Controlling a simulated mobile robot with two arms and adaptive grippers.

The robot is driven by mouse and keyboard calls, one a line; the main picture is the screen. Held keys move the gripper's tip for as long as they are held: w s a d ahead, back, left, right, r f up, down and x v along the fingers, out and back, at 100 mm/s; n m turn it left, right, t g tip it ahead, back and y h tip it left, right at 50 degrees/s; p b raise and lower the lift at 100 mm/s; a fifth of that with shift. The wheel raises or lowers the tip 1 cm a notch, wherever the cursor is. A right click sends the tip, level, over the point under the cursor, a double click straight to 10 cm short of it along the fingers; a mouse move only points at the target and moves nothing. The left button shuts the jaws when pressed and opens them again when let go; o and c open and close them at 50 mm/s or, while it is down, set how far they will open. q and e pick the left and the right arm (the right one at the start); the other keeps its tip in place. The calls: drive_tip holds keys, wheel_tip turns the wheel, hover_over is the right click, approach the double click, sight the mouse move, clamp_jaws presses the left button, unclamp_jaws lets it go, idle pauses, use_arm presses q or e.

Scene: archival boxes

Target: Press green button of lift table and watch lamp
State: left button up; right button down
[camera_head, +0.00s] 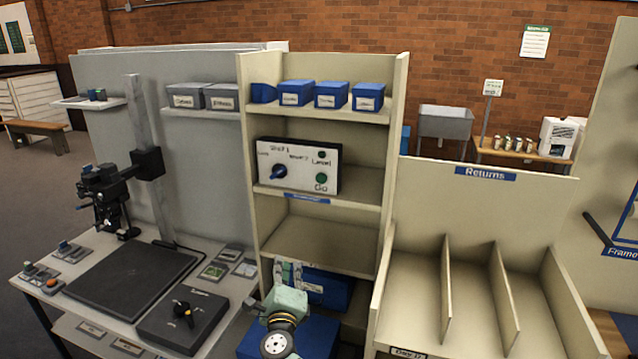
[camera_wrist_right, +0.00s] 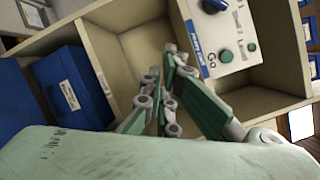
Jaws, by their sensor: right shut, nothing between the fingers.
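The white control panel (camera_head: 299,168) stands on the middle shelf of the beige shelf unit. It has a blue knob (camera_head: 279,171) at left, a green Go button (camera_head: 321,179) at lower right and a dark green Level lamp (camera_head: 321,155) above the button. My right gripper (camera_head: 288,268) is shut and empty, below and in front of the panel, apart from it. In the right wrist view the fingers (camera_wrist_right: 163,66) point toward the shelves. The Go button (camera_wrist_right: 226,56) and lamp (camera_wrist_right: 252,46) show there to the right of the fingertips. My left gripper is out of view.
Blue boxes (camera_head: 331,95) sit on the top shelf and a larger blue box (camera_head: 326,288) sits low, behind my right gripper. The Returns rack (camera_head: 473,255) with upright dividers is at right. A copy stand table (camera_head: 206,285) is at left. The shelf under the panel is empty.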

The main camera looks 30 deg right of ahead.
drive_tip(key=d+r+m+g+h, duration=0.1)
drive_tip(key=d+r+m+g, duration=0.1)
drive_tip(key=r+m, duration=0.6)
drive_tip(key=d+r+m+g+h, duration=0.2)
drive_tip(key=d+r+m, duration=0.2)
drive_tip(key=r+m, duration=0.3)
wheel_tip(320, 180, up, 2)
drive_tip(key=shift+w+r+m, duration=0.1)
drive_tip(key=shift+w+m, duration=0.05)
drive_tip(key=shift+m, duration=0.25)
drive_tip(key=shift+d, duration=0.15)
